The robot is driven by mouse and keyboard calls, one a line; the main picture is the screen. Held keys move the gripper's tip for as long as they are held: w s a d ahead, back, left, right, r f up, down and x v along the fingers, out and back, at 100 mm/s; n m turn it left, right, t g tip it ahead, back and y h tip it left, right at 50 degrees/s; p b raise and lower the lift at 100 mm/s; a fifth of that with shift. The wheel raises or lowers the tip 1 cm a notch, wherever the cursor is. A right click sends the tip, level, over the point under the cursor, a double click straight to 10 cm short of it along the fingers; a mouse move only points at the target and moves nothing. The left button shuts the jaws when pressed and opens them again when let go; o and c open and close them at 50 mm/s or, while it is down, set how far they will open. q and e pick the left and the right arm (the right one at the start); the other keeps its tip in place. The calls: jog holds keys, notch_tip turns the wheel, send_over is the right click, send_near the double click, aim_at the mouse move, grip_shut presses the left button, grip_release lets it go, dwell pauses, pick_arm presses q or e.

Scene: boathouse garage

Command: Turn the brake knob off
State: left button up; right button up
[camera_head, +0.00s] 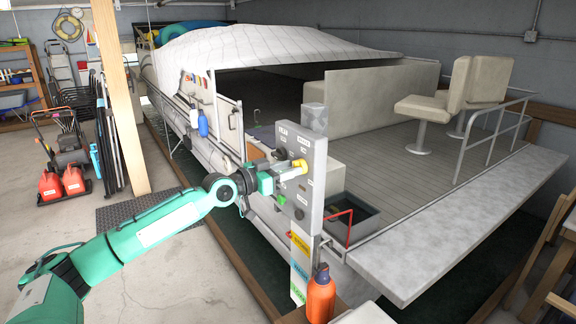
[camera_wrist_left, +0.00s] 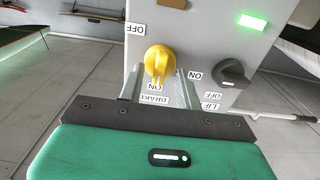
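The yellow brake knob (camera_wrist_left: 158,62) is on the grey control panel (camera_wrist_left: 205,35), its narrow end toward the ON label in the left wrist view, where the lettering is upside down. The OFF label (camera_wrist_left: 134,29) is beyond it on the left. In the head view the brake knob (camera_head: 299,167) shows on the panel (camera_head: 318,190). My left gripper (camera_head: 282,176) is right in front of the panel, pointing at the knob. In the left wrist view its two fingers (camera_wrist_left: 158,88) are apart, one on each side of the knob; contact cannot be told. My right gripper is not in view.
A black lift knob (camera_wrist_left: 234,73) and a lit green lamp (camera_wrist_left: 252,22) sit on the same panel. An orange bottle (camera_head: 321,297) stands below the panel. The covered boat (camera_head: 240,50) lies behind.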

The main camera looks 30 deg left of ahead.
pick_arm(q)
jog(key=shift+w, duration=0.1)
grip_shut()
